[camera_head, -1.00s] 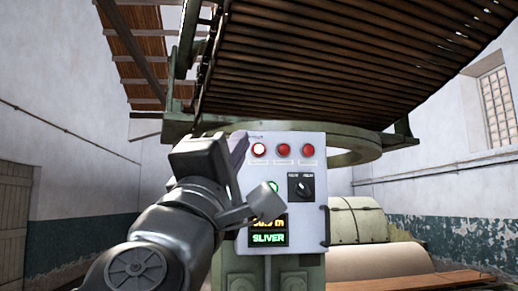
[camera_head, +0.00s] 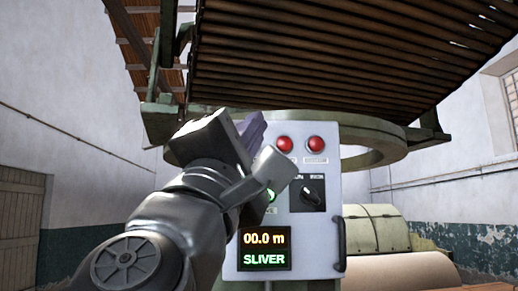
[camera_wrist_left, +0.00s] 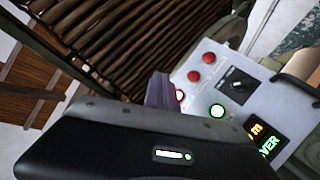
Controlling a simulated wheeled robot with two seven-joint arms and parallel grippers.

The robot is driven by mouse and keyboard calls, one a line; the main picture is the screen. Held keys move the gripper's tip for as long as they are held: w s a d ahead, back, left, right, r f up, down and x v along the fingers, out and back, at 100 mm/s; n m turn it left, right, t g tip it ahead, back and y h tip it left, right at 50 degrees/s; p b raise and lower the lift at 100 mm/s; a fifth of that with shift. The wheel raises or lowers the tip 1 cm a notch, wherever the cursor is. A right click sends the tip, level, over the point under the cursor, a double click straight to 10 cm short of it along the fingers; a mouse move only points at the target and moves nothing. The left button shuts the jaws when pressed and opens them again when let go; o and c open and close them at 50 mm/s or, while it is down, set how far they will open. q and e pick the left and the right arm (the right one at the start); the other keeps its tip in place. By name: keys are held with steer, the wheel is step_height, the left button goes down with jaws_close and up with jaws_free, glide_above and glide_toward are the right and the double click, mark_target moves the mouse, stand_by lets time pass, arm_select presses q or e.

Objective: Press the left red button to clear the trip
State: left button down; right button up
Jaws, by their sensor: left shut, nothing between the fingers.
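A pale control panel (camera_head: 322,225) stands ahead with a row of red buttons. The middle red button (camera_head: 284,144) and the right red button (camera_head: 316,144) show in the head view; the left one is hidden there behind my left gripper (camera_head: 251,131). In the left wrist view the left red button (camera_wrist_left: 180,95) is lit, just beside the purple fingers of my left gripper (camera_wrist_left: 160,91). The fingers are shut and empty. I cannot tell whether they touch the button. My right gripper is out of view.
Below the buttons are a lit green button (camera_head: 270,195), a black rotary switch (camera_head: 307,194) and a display (camera_head: 264,249) reading "00.0 m" and "SLIVER". A dark handle (camera_head: 340,243) is on the panel's right edge. A slatted machine part (camera_head: 330,60) overhangs the panel.

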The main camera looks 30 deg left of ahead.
arm_select(q)
steer(key=w+a+b, duration=0.3)
steer(key=w+a, duration=0.2)
steer(key=w, duration=0.1)
steer(key=shift+w, duration=0.2)
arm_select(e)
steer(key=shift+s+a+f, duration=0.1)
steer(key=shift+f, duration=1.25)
arm_select(q)
steer(key=shift+a+r, duration=0.1)
steer(key=shift+a, duration=0.05)
stand_by(1.0)
steer(key=shift+w+a, duration=0.2)
steer(key=shift+w, duration=0.15)
steer(key=shift+w+a, duration=0.35)
steer(key=shift+w, duration=0.05)
stand_by(1.0)
steer(key=shift+s+d, duration=0.6)
steer(key=shift+s, duration=0.15)
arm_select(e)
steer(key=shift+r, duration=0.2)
